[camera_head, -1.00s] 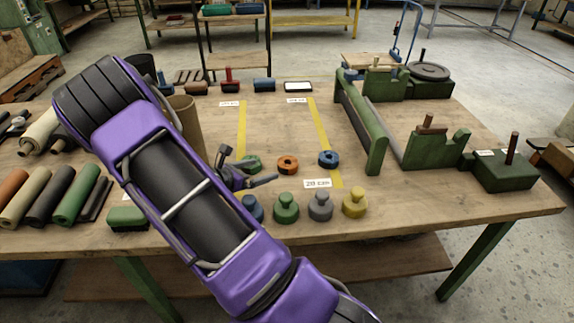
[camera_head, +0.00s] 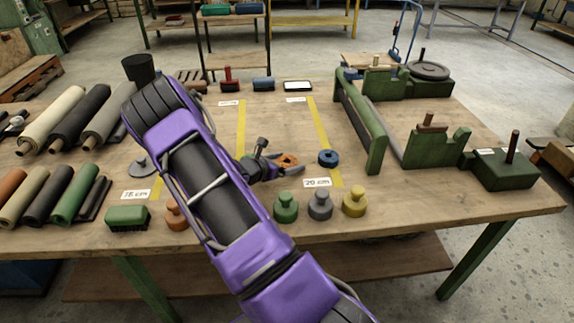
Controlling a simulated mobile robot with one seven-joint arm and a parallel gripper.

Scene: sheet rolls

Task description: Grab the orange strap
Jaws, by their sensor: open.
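The orange strap (camera_head: 287,159) is a small coiled ring on the wooden table (camera_head: 400,200), between two yellow tape lines. My gripper (camera_head: 288,169) is open beside it, with its dark fingers pointing right. The fingers overlap the lower left part of the strap in this view; I cannot tell whether they touch it or are above it. A blue coiled strap (camera_head: 328,158) lies just right of the orange one. My purple arm hides the table to the left of the gripper.
Green, grey and yellow knobbed weights (camera_head: 320,206) stand in front of the gripper. Rolled sheets (camera_head: 82,117) lie at the left. A green roller frame (camera_head: 362,125) stands at the right. The taped area behind the straps is mostly clear.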

